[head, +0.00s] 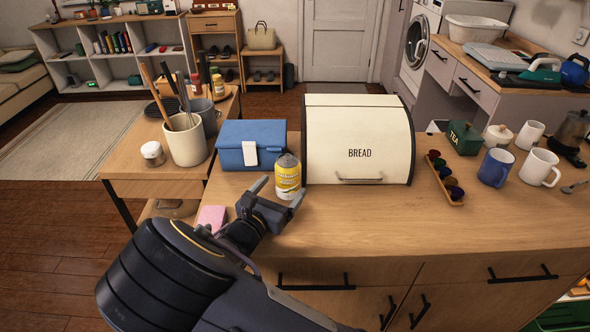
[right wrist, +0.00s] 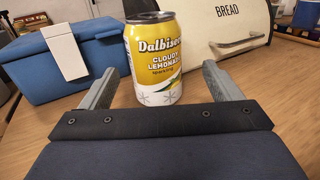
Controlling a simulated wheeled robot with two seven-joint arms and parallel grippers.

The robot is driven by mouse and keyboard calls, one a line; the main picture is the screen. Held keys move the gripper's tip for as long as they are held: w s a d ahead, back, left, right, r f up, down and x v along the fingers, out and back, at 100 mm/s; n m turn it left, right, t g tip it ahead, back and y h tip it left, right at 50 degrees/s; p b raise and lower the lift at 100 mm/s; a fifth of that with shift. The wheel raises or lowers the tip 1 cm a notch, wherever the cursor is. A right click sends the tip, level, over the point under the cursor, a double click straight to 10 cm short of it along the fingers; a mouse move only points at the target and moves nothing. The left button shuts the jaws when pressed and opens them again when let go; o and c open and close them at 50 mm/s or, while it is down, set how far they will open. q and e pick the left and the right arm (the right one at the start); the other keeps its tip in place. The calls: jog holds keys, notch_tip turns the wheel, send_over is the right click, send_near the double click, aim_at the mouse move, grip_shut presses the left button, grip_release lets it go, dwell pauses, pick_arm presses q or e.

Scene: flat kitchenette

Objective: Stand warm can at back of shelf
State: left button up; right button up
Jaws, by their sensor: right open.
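A yellow and white lemonade can (head: 288,176) stands upright on the wooden counter, between the blue box and the bread bin. In the right wrist view, the can (right wrist: 154,58) is upright, its label facing the camera. My right gripper (head: 281,191) is open, low over the counter, with its fingers pointing at the can. In the right wrist view, the fingers (right wrist: 162,80) lie left and right of the can's lower part, with gaps on both sides. A white shelf unit (head: 127,71) stands far back left; I cannot tell whether it is the task's shelf. My left gripper is out of view.
A blue box (head: 240,143) and a cream bread bin (head: 357,140) flank the can closely. A pink sponge (head: 212,217) lies near my right wrist. A colourful pod rack (head: 445,178) and mugs (head: 495,168) stand to the right. The counter's front middle is clear.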

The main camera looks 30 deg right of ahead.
jog(key=shift+x, duration=0.85)
jog(key=x, duration=0.5)
jog(key=shift+w+p, duration=0.3)
jog(key=shift+w, duration=0.1)
jog(key=c, duration=1.4)
jog(key=shift+r, duration=0.15)
